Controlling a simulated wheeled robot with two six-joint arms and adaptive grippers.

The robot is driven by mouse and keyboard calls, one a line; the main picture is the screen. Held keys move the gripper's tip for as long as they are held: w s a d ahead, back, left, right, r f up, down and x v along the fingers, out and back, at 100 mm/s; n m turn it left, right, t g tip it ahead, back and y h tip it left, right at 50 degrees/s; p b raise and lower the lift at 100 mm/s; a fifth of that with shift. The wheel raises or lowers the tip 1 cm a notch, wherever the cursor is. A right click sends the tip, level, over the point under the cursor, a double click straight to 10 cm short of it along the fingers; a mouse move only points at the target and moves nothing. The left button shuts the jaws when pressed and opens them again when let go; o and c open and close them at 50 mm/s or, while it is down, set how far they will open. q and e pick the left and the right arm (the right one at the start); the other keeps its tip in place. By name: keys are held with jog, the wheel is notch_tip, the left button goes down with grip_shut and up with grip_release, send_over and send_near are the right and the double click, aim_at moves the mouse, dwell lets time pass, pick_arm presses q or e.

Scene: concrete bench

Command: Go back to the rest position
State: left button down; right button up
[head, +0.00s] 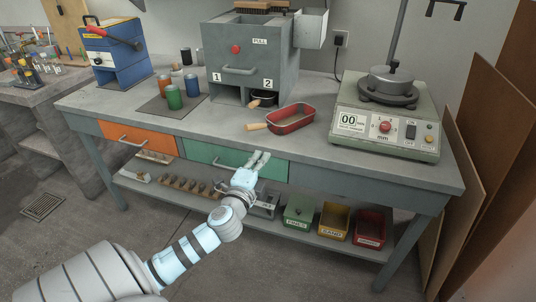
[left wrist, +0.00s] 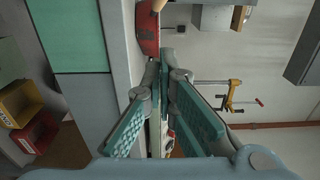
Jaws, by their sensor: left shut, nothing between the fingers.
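My left gripper (head: 262,156) is in front of the bench's green drawer (head: 232,160), near the bench's front edge. In the left wrist view the fingers (left wrist: 165,58) are together and hold nothing. The arm reaches in from the lower left. My right gripper is in neither view.
The concrete bench (head: 330,160) carries a red pan (head: 292,119), a grey box machine (head: 235,52), a pale green device with a dial (head: 385,125) and several coloured cups (head: 174,97). Bins (head: 333,220) stand on the shelf below. An orange drawer (head: 138,138) is at left. Floor in front is clear.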

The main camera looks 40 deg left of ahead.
pick_arm(q)
jog(key=s+a+f+n+g+h+p, duration=0.15)
jog(key=s+f+n+g, duration=0.3)
jog(key=f, duration=0.95)
jog(key=s+f+n+g+h+p, duration=0.1)
jog(key=s+f+n+g+p, duration=0.15)
jog(key=s+f, duration=0.75)
jog(key=s+d+f+n+g+h+p, duration=0.1)
jog(key=s+d+f+n+g+p, duration=0.1)
jog(key=s+d+f, duration=0.3)
jog(key=s+d+f+n+g+h+p, duration=0.1)
jog(key=s+d+f, duration=0.4)
jog(key=s, duration=0.8)
jog(key=s+d+f+n+g+h+p, duration=0.1)
jog(key=s+d+f+n+g+p, duration=0.2)
jog(key=s, duration=0.7)
jog(key=d+f+g+p, duration=0.1)
jog(key=d+f+g, duration=0.1)
jog(key=d, duration=0.1)
jog(key=shift+d+f+p, duration=0.25)
jog(key=shift+d+p, duration=0.05)
jog(key=shift+d, duration=0.1)
jog(key=shift+h, duration=0.25)
